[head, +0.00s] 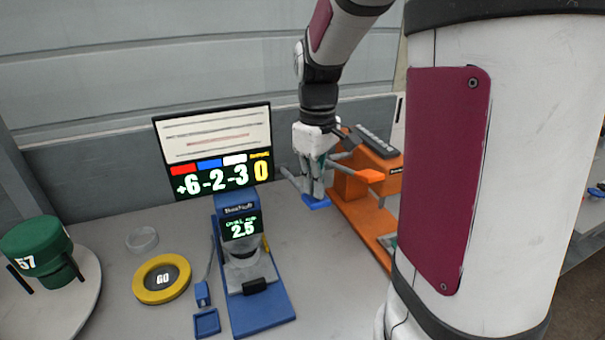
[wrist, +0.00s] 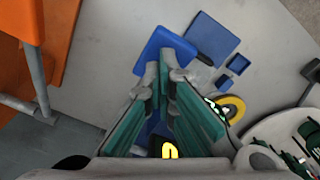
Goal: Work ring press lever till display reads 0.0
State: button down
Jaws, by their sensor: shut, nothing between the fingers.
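The blue press (head: 268,305) stands on the table with a small display (head: 241,228) that reads 2.5. A thin grey lever with a blue end block (head: 202,294) hangs along the press's left side. My gripper (head: 316,190) is right of and behind the press, in front of the orange machine, apart from the lever. In the wrist view my gripper (wrist: 165,72) has its fingers together and holds nothing. A flat blue piece (wrist: 163,43) shows just past the fingertips. The press base (wrist: 212,38) and the lever's end block (wrist: 222,84) also show in the wrist view.
The orange machine (head: 375,215) with grey bars stands close right of my gripper. A scoreboard (head: 215,150) stands behind the press. A small blue tray (head: 206,324), a yellow GO button (head: 161,279), a clear dish (head: 142,240) and a green drum (head: 38,250) are left.

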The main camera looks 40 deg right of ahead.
notch_tip(320, 180, up, 7)
jog(key=p, duration=0.3)
jog(key=shift+p, duration=0.35)
jog(key=shift+a+r, duration=0.1)
dwell(0.3)
jog(key=s+a+r+m+t, duration=0.1)
jog(key=s+a+r+t, duration=0.1)
jog(key=s+a, duration=0.6)
jog(key=s+a+r+m+t, duration=0.1)
jog(key=s+a+r+t, duration=0.2)
jog(key=s+a, duration=0.4)
jog(key=shift+s+a+m+t+b, duration=0.3)
jog(key=shift+s+a+m+b, duration=0.1)
jog(key=shift+a, duration=0.1)
dwell(0.7)
